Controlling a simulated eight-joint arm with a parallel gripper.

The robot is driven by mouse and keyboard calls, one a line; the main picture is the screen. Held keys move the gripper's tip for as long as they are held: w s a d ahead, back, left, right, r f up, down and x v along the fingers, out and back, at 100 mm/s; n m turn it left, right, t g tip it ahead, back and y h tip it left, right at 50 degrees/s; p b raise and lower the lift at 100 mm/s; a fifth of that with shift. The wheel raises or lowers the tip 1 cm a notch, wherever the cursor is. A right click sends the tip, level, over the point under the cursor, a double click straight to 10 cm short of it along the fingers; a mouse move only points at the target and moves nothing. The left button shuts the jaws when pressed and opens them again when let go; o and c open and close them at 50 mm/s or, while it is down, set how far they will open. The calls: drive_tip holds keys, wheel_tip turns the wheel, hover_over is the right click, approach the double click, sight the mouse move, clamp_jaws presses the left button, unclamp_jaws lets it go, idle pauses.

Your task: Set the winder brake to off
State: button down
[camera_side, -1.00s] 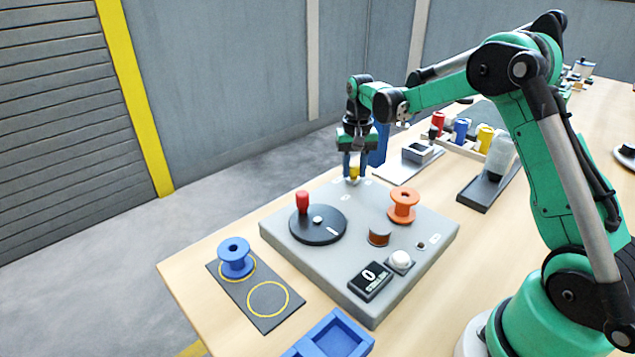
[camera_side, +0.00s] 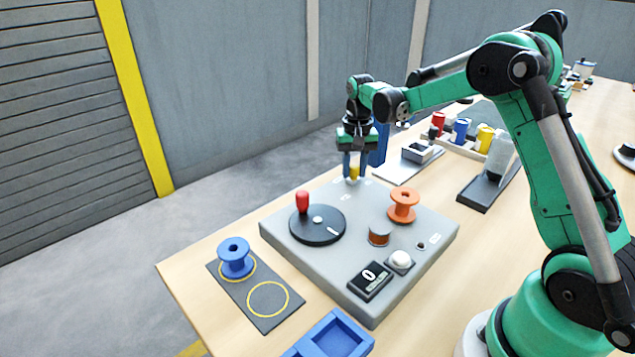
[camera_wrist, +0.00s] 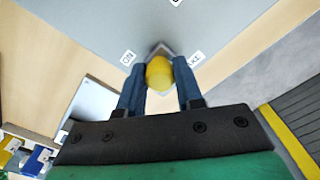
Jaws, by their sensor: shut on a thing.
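The winder (camera_side: 340,265) is a grey box on the wooden table. Its brake lever has a yellow knob (camera_side: 354,172) near the far edge of the top face. My gripper (camera_side: 354,168) points down with its blue fingers on both sides of that knob. In the wrist view the yellow knob (camera_wrist: 159,73) sits between my fingertips, and my gripper (camera_wrist: 159,80) is shut on it. An ON label (camera_wrist: 128,58) shows to the left of the knob and a partly hidden label ending in KE (camera_wrist: 196,58) to its right. The lever's base is mostly hidden.
A blue spool (camera_side: 236,259) stands on a mat at left.

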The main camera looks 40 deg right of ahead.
sight(342, 189)
drive_tip(key=shift+a, duration=1.95)
drive_tip(key=c, duration=0.6)
unclamp_jaws()
drive_tip(key=shift+d, duration=0.1)
drive_tip(key=shift+r, duration=2.85)
